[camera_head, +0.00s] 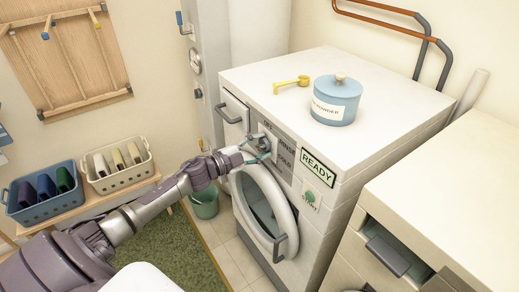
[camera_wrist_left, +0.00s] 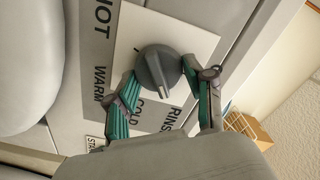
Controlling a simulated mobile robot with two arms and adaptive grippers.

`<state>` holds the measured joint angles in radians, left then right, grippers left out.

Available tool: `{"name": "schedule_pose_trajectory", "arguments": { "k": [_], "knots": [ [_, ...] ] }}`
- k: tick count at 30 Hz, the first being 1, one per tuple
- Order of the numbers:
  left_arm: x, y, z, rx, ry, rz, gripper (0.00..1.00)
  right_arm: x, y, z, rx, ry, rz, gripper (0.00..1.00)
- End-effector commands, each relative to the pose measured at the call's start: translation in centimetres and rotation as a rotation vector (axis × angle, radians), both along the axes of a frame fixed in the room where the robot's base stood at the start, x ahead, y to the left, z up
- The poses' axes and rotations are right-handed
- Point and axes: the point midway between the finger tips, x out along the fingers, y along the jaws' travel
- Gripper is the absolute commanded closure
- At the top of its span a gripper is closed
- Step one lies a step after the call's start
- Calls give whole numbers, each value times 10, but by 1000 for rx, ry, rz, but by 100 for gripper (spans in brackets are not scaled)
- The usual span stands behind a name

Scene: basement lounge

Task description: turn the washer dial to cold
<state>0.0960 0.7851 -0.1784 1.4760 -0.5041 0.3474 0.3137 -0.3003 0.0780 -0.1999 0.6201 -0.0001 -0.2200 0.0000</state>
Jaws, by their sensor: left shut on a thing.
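The white washer (camera_head: 318,215) stands at the centre, its control panel facing me. The grey washer dial (camera_wrist_left: 156,66) sits on a white square plate on that panel, with HOT, WARM, COLD and RINSE printed around it. A small white mark shows on the dial's lower edge, towards the COLD and RINSE side; I cannot tell its exact setting. My left gripper (camera_head: 262,150) is at the panel, and its green-padded fingers in the left wrist view (camera_wrist_left: 162,78) are shut on the dial from both sides. In the head view the gripper partly hides the dial. My right gripper is out of view.
The round washer door (camera_head: 287,222) is below the gripper. A READY sign (camera_head: 318,166) and green START button (camera_head: 309,197) are right of the dial. A blue powder tub (camera_head: 335,108) and yellow scoop (camera_head: 291,85) sit on top. Baskets (camera_head: 120,172) stand left.

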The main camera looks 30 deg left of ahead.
Motion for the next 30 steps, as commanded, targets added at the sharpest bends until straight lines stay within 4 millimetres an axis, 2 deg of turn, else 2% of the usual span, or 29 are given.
{"name": "schedule_pose_trajectory", "arguments": {
  "k": [18,30],
  "knots": [
    [-1,-1,-6,513,-211,-1,82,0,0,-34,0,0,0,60],
    [-1,-1,-6,690,-284,-1,82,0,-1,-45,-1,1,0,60]
  ]
}}
